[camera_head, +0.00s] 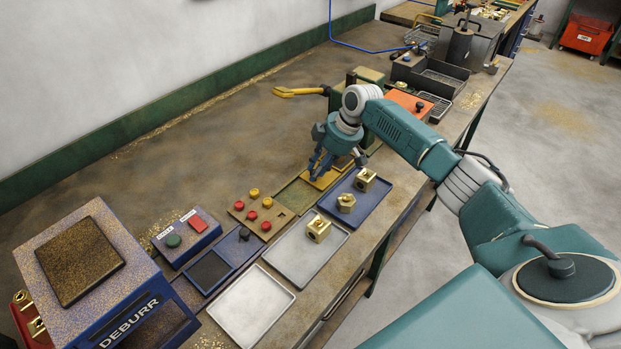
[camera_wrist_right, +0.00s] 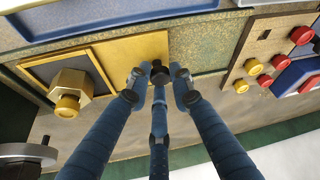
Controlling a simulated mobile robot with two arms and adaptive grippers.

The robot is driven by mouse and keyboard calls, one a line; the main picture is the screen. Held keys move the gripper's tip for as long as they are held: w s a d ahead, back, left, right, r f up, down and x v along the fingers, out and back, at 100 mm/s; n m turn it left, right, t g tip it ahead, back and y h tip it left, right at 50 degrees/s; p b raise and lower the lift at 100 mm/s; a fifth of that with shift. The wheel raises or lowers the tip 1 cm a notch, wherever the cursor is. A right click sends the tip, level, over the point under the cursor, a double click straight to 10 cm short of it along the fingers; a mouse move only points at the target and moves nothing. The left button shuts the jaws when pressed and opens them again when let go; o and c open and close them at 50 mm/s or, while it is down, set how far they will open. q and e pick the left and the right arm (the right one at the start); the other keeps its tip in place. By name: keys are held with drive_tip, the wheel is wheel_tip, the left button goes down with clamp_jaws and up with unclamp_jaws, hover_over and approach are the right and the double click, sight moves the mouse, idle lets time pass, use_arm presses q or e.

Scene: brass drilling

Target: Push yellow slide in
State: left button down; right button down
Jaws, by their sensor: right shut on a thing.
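The yellow slide (camera_head: 327,178) lies on the bench under my right gripper (camera_head: 319,170). The right wrist view shows the slide as a flat yellow plate (camera_wrist_right: 118,52) with a black knob (camera_wrist_right: 159,70) near one end. A brass hex fitting (camera_wrist_right: 70,90) sits on the slide's dark pad. My right gripper (camera_wrist_right: 158,88) is shut on the black knob, with its fingers around it. A speckled green bed (camera_head: 297,193) adjoins the slide. The hand hides part of the slide in the head view. My left gripper is not in view.
A wooden board with red and yellow knobs (camera_head: 275,211) lies beside the green bed. A blue tray (camera_head: 378,198) with brass fittings and grey trays (camera_head: 284,251) line the front edge. The blue deburr machine (camera_head: 150,262) is left.

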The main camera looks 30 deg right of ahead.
drive_tip(key=shift+a, duration=0.25)
drive_tip(key=shift+a+r, duration=0.15)
drive_tip(key=shift+a, duration=0.1)
drive_tip(key=c, duration=1.7)
unclamp_jaws()
drive_tip(key=shift+a, duration=0.1)
drive_tip(key=shift+o, duration=0.8)
drive_tip(key=shift+s+d, duration=0.1)
drive_tip(key=shift+d, duration=0.1)
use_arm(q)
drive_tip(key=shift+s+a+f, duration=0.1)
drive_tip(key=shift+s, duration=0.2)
use_arm(e)
drive_tip(key=v, duration=1.2)
drive_tip(key=shift+a, duration=0.1)
